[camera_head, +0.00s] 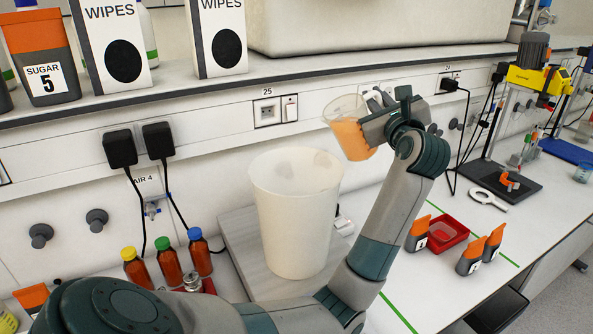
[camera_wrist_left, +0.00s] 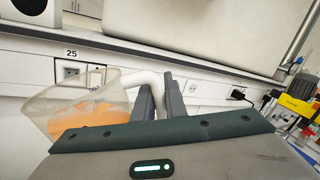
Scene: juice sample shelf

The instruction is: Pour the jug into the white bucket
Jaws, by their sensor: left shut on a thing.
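The jug (camera_head: 348,136) is clear with orange juice inside. It is held in the air to the upper right of the white bucket, tilted with its mouth toward the left. My left gripper (camera_head: 378,112) is shut on the jug's handle. In the left wrist view the jug (camera_wrist_left: 82,112) is tipped left, and the juice lies low inside it; the gripper's fingers (camera_wrist_left: 160,100) close around the white handle. The white bucket (camera_head: 295,222) stands upright on a grey board. No stream of juice shows. My right gripper is not in view.
Bottles with yellow, green and blue caps (camera_head: 168,262) stand left of the bucket. A red tray (camera_head: 447,234) and small orange-topped containers (camera_head: 470,258) lie to the right. A shelf (camera_head: 200,90) with wipes boxes runs behind.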

